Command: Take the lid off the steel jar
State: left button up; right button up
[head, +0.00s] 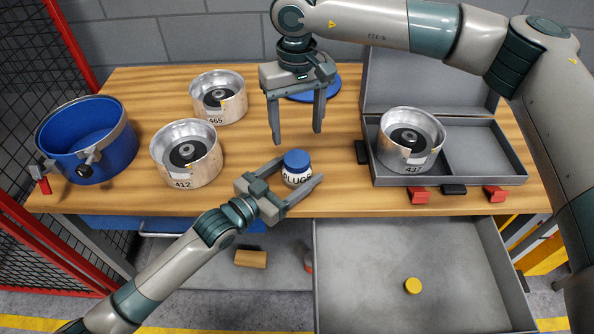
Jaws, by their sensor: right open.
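The steel jar (297,178) stands upright on the workbench near its front middle. It has a blue lid (296,160) on top and a pale label with dark lettering. My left gripper (301,171) reaches in from the lower left and is shut on the jar's body below the lid. Its near finger crosses the front of the jar, and its far finger is partly hidden behind the jar. My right gripper (298,138) is open and empty, pointing down above and behind the jar, its fingers apart from the lid.
Metal clutch drums labelled 465 (232,106) and 412 (202,171) stand left; drum 437 (436,157) sits in the open grey case (504,178). A blue pot (112,151) stands far left. A blue disc (331,84) lies behind. The drawer (350,290) is open, holding a yellow cap (412,286).

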pick_arm(q)
grip_shut()
pick_arm(e)
jog(key=m, duration=0.4)
jog(key=shift+m, duration=0.4)
jog(key=m, duration=0.5)
jog(key=shift+m, duration=0.4)
jog(key=m, duration=1.9)
jog(key=shift+m, duration=0.3)
jog(key=m, duration=1.4)
jog(key=shift+m, duration=0.4)
jog(key=m, duration=0.9)
